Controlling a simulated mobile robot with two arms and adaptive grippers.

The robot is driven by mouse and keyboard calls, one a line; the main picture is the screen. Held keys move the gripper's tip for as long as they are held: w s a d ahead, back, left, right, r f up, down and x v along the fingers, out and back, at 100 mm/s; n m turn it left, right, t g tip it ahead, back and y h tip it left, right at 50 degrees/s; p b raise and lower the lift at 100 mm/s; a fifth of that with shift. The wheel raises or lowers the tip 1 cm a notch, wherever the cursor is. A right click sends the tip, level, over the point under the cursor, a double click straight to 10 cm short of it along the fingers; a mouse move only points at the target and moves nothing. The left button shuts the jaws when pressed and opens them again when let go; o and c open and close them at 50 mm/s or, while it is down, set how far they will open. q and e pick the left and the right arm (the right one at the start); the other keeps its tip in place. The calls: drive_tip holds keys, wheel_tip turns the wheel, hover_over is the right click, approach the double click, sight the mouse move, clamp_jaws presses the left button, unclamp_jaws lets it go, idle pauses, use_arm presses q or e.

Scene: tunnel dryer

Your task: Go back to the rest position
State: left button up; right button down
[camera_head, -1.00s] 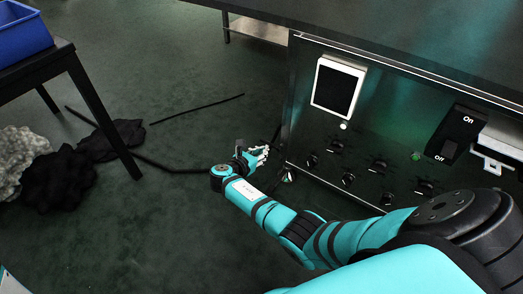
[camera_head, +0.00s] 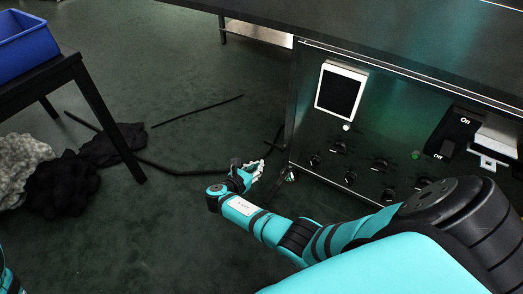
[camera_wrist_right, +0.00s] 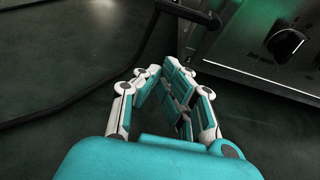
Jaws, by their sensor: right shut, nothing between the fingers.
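My right gripper (camera_head: 254,172) is over the dark floor, just left of the lower left corner of the dryer's control panel (camera_head: 330,140). Its arm comes in from the right. In the right wrist view the fingers of the right gripper (camera_wrist_right: 168,85) are closed together with nothing between them. They point toward the floor and the panel's lower edge, apart from both as far as I can see. My left gripper is out of view; only a small teal piece shows at the lower left edge of the head view.
The panel carries a framed screen (camera_head: 340,90), knobs and an On/Off switch (camera_head: 452,132). At left, a dark table (camera_head: 75,72) bears a blue bin (camera_head: 26,45). Black (camera_head: 62,186) and grey (camera_head: 20,165) heaps and a dark cable lie on the floor.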

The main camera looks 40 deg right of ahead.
drive_tip(key=p+v, duration=0.1)
drive_tip(key=v, duration=0.3)
drive_tip(key=shift+f, duration=0.15)
